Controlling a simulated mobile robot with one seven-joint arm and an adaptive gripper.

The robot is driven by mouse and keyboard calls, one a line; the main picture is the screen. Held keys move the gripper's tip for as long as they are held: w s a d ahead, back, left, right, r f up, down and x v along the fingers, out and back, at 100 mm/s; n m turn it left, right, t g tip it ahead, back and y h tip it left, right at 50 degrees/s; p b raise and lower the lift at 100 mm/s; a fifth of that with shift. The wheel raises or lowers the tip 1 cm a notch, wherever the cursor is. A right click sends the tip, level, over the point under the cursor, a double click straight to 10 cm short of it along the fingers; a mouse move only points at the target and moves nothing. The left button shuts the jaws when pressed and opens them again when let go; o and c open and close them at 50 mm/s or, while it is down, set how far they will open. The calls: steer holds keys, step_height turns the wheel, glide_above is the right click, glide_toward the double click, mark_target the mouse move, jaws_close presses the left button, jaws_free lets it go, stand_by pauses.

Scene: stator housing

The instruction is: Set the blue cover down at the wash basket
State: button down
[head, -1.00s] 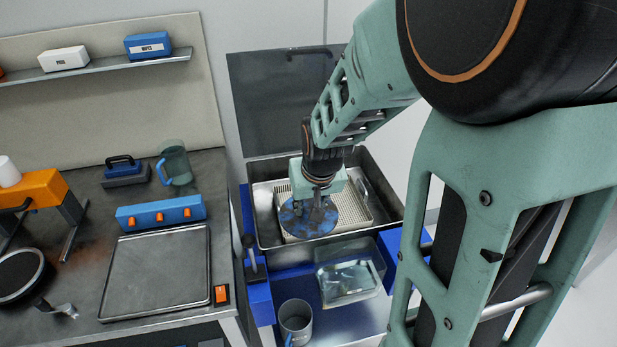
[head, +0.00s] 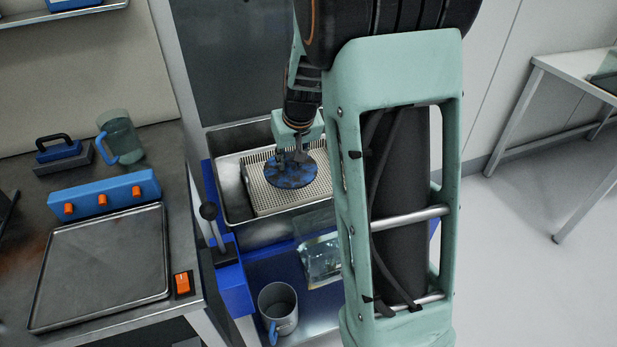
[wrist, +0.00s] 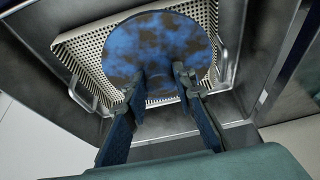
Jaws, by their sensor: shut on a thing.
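The blue cover (head: 292,171) is a round disc with dark, smudged patches. My gripper (head: 291,155) is shut on it from above and holds it flat over the wash basket (head: 258,195). The basket is a pale perforated tray sitting inside a metal basin. In the wrist view the cover (wrist: 158,45) lies across the basket (wrist: 85,52), with my gripper's fingers (wrist: 158,78) at its near edge. Whether the cover touches the basket or hangs just above it, I cannot tell. My arm hides the basin's right side in the head view.
The metal basin (head: 232,191) has raised walls around the basket, with an upright dark lid (head: 235,60) behind. A blue lever post (head: 225,262) stands at its left. A grey mug (head: 278,306) and a clear container (head: 318,262) sit below in front. A workbench is at left.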

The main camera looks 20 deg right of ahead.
steer(key=w+d+f, duration=0.1)
steer(key=d+f, duration=0.1)
steer(key=d, duration=0.1)
steer(key=w+d+f, duration=0.2)
steer(key=d+f, duration=0.1)
steer(key=w+d+f+b, duration=0.1)
steer(key=w+d+f, duration=0.1)
steer(key=d+f, duration=0.1)
steer(key=shift+w+d+f, duration=0.15)
steer(key=shift+w+d, duration=0.05)
steer(key=shift+d, duration=0.1)
steer(key=shift+w+d+f, duration=0.15)
steer(key=shift+f, duration=1.55)
steer(key=shift+f, duration=0.15)
steer(key=c, duration=1.6)
jaws_free()
